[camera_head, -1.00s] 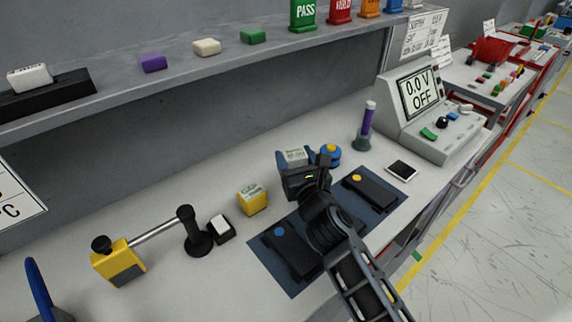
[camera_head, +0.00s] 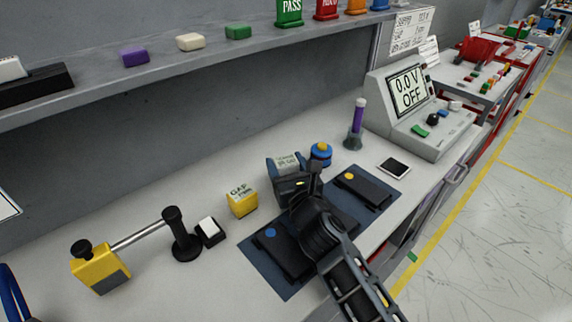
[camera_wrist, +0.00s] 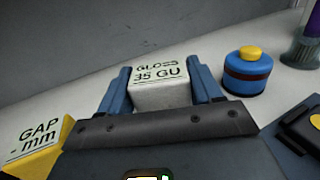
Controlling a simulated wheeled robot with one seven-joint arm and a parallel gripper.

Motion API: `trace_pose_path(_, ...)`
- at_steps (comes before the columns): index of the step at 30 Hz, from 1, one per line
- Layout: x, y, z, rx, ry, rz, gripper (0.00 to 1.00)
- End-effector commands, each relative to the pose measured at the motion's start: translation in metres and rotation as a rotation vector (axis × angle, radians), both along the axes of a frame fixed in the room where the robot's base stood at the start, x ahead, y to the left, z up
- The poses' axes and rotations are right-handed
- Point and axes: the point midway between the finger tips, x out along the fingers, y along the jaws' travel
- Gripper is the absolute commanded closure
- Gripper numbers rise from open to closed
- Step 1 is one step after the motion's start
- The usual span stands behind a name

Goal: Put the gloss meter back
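The gloss meter (camera_head: 287,162) is a pale block whose face reads "GLOSS 35 GU" in the wrist view (camera_wrist: 160,92). It is between the two blue fingers of my gripper (camera_head: 286,170). In the wrist view the fingers (camera_wrist: 162,95) lie along both its sides with no clear gap, so my gripper looks shut on it. Its lower part is hidden behind the gripper body, and I cannot tell whether it touches the bench.
A yellow gap gauge (camera_head: 242,202) stands left of my gripper. A blue canister with a yellow top (camera_head: 320,154) stands close on the right. Dark mat (camera_head: 262,268) with black fixtures lies in front. A shelf (camera_head: 95,88) with small blocks runs above the bench.

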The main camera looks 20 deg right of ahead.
Motion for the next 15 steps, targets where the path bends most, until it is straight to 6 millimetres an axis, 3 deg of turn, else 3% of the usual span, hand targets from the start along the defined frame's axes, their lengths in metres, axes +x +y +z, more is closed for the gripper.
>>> trace_pose_path(8, -0.0007, 0.0004, -0.0033, 0.001, 0.006, -0.001, 0.11)
trace_pose_path(15, -0.0009, 0.0005, -0.0029, 0.002, 0.008, -0.001, 0.11)
